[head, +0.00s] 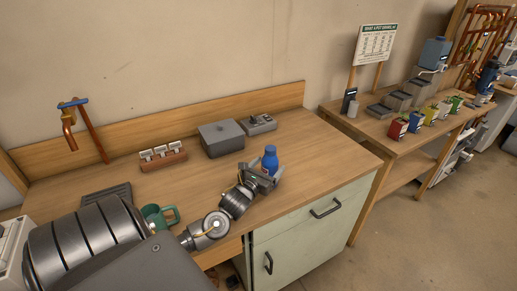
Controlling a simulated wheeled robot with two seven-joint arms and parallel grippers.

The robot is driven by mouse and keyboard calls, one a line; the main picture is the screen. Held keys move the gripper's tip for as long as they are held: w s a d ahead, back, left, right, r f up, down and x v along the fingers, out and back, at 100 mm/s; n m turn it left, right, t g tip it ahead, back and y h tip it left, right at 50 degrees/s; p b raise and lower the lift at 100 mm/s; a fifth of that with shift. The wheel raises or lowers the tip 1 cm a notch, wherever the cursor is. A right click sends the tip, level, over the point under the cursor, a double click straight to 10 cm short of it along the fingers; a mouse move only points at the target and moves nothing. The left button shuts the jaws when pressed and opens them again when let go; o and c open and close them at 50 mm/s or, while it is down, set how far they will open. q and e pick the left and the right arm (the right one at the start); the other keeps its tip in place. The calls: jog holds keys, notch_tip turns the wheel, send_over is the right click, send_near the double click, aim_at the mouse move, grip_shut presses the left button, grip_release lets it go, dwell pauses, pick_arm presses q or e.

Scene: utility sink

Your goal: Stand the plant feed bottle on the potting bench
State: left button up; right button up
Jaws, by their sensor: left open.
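A blue bottle with a blue cap (270,158), likely the plant feed bottle, stands upright on the near wooden worktop (330,154), right of its middle. My left gripper (262,178) is open at the bottle's lower part, with the fingers close around or beside it. I cannot tell whether they touch it. The bottle's base is hidden by the gripper. My right gripper is not in view.
A grey box (221,138), a smaller grey device (258,124), a brown rack (162,158) and a green mug (160,217) are on the worktop. A second wooden table (397,150) at right holds several coloured containers and grey blocks. A sign (376,44) stands behind it.

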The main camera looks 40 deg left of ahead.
pick_arm(q)
jog(key=b+v, duration=0.1)
jog(key=v, duration=0.8)
jog(key=shift+w, duration=0.1)
jog(key=shift+r, duration=0.1)
